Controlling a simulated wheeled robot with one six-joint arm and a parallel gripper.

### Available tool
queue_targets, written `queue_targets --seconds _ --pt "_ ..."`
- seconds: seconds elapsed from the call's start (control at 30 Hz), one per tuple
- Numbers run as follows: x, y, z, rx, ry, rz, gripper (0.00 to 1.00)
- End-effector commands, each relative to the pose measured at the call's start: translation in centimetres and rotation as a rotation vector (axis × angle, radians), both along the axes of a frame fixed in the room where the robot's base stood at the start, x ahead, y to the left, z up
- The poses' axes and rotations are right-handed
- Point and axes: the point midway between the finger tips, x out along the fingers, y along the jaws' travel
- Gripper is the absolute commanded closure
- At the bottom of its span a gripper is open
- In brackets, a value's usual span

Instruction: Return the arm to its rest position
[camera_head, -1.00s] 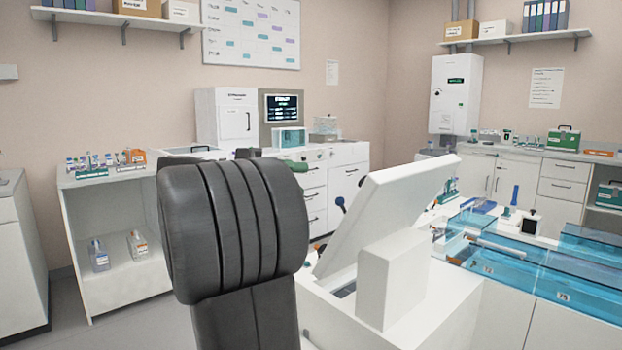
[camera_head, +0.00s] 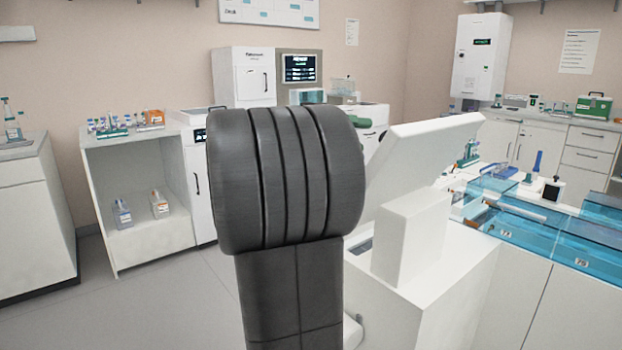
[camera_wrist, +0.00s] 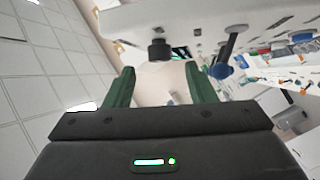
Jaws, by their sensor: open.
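My gripper (camera_wrist: 160,88) shows in the wrist view with its two green fingers apart and nothing held between them. The wrist picture is tilted, with ceiling panels on the left and white equipment above and to the right. In the head view, my thick dark grey arm link (camera_head: 285,180) stands upright in the middle foreground. It hides part of the bench behind it. I cannot make out my gripper in the head view.
A white machine with a raised lid (camera_head: 420,150) stands right of my arm link, close to it in the picture. Blue transparent track covers (camera_head: 540,230) lie farther right. An open white shelf unit (camera_head: 140,240) stands left. Grey floor (camera_head: 150,300) is clear at lower left.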

Motion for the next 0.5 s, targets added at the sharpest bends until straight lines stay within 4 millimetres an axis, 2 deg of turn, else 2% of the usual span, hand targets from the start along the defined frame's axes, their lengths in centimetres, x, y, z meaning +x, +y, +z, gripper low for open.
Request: queue_targets --seconds 0.03,0.2,0.5 --pt "0.0 -1.0 -0.2 0.0 0.0 -0.005 0.5" --pt "0.3 -3.5 -0.3 -0.001 0.0 -0.004 0.5" --pt "0.4 -5.5 -0.4 -0.001 0.0 -0.001 0.5"
